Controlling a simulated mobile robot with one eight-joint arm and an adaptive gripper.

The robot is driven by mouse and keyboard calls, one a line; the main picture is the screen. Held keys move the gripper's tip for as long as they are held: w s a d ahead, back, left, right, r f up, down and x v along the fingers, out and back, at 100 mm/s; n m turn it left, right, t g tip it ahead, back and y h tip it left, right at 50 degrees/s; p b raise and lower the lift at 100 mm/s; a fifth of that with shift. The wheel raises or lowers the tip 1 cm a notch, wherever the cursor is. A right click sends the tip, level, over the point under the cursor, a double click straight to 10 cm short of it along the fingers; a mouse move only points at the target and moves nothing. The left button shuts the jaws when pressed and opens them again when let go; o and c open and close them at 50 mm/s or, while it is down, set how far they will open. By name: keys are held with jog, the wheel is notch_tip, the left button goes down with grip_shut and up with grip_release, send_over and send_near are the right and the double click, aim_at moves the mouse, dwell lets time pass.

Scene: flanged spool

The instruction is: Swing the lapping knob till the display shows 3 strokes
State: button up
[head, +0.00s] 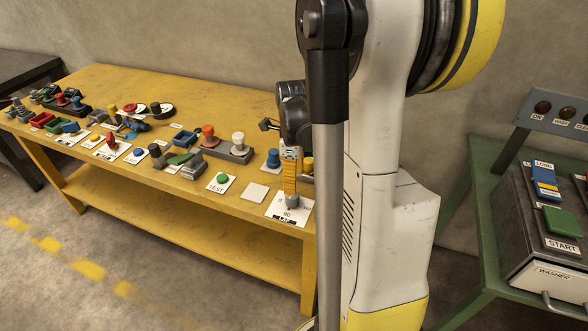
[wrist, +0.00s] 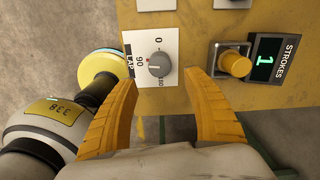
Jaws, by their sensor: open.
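The lapping knob (wrist: 159,65) is a small grey round knob on a white LAP plate (wrist: 139,43) marked 0, 90 and 180. In the head view the knob (head: 292,201) sits near the table's front right corner. My gripper (wrist: 161,80) is open, its yellow fingers on either side of the knob in the wrist view. Contact cannot be told. In the head view my gripper (head: 290,191) points down, directly over the knob. The STROKES display (wrist: 264,62) shows a green 1. My arm hides the display in the head view.
Several other controls crowd the yellow table (head: 215,84). A green washer stand (head: 487,150) is at the right.

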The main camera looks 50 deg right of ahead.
notch_tip(320, 180, up, 5)
jog(key=shift+f, duration=0.15)
jog(key=shift+w, duration=0.1)
dwell(1.1)
